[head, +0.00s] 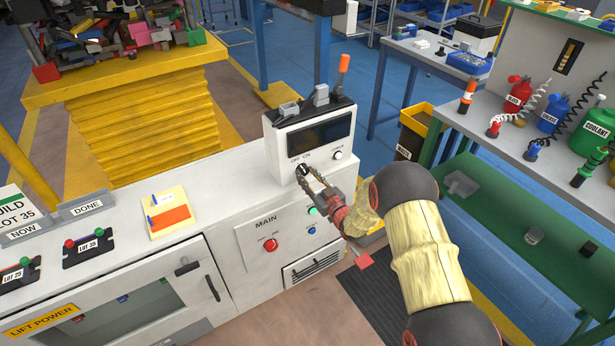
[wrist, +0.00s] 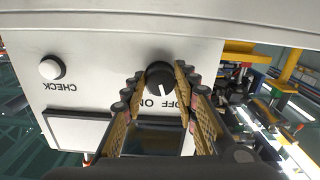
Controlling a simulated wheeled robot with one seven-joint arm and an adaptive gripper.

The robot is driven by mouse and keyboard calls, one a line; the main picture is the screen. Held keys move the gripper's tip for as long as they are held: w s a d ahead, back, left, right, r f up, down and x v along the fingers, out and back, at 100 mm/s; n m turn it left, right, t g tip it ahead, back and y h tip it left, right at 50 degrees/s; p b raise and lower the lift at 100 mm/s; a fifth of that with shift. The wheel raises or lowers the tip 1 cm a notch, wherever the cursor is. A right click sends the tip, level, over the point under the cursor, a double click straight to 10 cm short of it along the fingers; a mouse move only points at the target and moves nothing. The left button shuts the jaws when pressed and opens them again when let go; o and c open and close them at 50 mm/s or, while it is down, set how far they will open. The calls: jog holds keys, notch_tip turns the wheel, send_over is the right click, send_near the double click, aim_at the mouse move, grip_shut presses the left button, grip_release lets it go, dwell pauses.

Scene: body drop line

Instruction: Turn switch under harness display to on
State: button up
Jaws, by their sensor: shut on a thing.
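The harness display (head: 312,134) is a white box with a dark screen on the bench. Below its screen are OFF and ON labels and a black rotary switch (wrist: 158,78). My gripper (head: 304,173) is at the box's front, with its fingers on either side of the switch and shut on it. In the upside-down wrist view my gripper (wrist: 160,80) has one finger left and one right of the knob. The knob's white pointer mark aims toward the labels, seemingly nearer OFF; its exact setting is hard to tell.
A white CHECK button (head: 338,155) sits right of the switch and shows in the wrist view (wrist: 51,68). Below is the MAIN panel with a red knob (head: 270,245). A green-edged shelf (head: 500,150) stands right.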

jog(key=m, duration=0.4)
jog(key=shift+s, duration=0.1)
jog(key=shift+a+m, duration=0.1)
jog(key=shift+m, duration=2.2)
jog(key=o, duration=1.1)
jog(key=shift+c, duration=0.2)
jog(key=shift+o, duration=0.5)
jog(key=v, duration=1.2)
